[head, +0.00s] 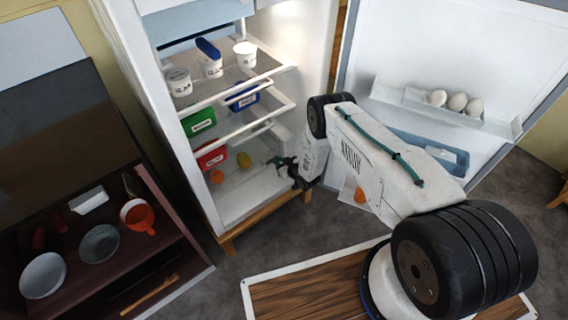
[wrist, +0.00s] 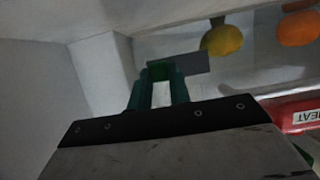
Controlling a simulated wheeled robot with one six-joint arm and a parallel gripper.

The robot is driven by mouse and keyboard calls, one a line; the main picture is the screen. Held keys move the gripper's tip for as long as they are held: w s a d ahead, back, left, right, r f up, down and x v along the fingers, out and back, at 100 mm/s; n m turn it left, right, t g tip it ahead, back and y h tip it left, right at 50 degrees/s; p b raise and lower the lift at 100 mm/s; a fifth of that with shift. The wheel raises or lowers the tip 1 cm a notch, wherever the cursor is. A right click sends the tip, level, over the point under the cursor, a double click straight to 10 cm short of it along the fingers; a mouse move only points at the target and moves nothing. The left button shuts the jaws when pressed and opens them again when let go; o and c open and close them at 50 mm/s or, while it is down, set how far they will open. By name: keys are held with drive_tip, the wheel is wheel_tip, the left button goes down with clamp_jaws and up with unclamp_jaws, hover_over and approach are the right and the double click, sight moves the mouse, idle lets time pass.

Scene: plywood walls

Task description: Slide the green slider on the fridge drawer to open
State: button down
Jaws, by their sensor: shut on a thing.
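My gripper (head: 280,163) reaches into the fridge's lower right, apart from the green drawer.
A lemon (head: 244,160) and an orange (head: 216,176) lie on the fridge's bottom. White tubs (head: 245,54) stand on the top shelf. The open fridge door (head: 440,50), with eggs in its rack, is at the right. A dark cabinet with bowls (head: 100,243) is at the left.

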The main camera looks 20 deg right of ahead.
drive_tip(key=shift+w+d, duration=0.1)
drive_tip(key=shift+d, duration=0.1)
drive_tip(key=c, duration=1.3)
unclamp_jaws()
drive_tip(key=shift+d, duration=0.15)
drive_tip(key=v, duration=0.7)
drive_tip(key=shift+s+r, duration=0.2)
drive_tip(key=shift+s, duration=0.1)
